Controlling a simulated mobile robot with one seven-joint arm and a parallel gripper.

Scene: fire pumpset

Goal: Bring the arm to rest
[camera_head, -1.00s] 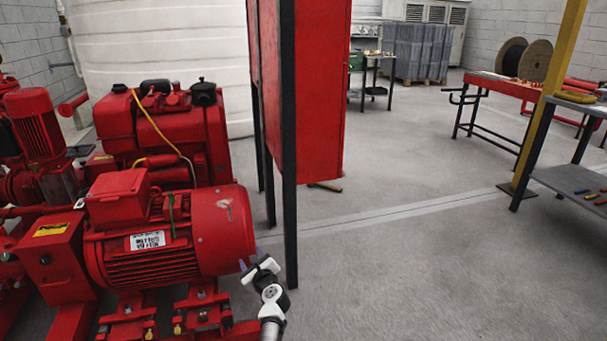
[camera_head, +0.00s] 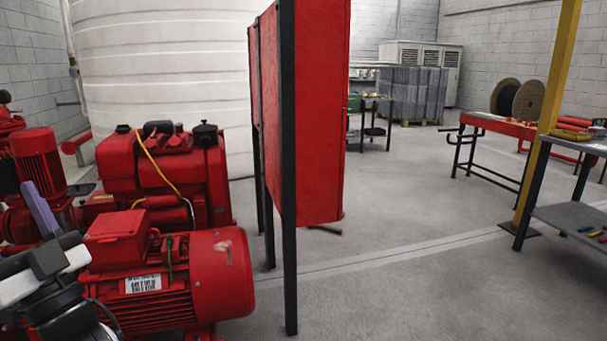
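My gripper (camera_head: 40,212) is at the lower left of the head view, large and close to the camera. A purple finger points up and to the left, above the black and white wrist of my arm. Only one finger shows clearly, so I cannot tell whether the gripper is open or shut. No held object is visible. In the picture it overlaps the left side of the red pump motor (camera_head: 222,270); I see no clear contact.
A red engine block (camera_head: 150,180) stands behind the motor. A red cabinet on black legs (camera_head: 318,110) stands right of it. A red workbench (camera_head: 497,125), a yellow post (camera_head: 548,110) and a grey shelf table (camera_head: 575,218) are at right. The floor between is clear.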

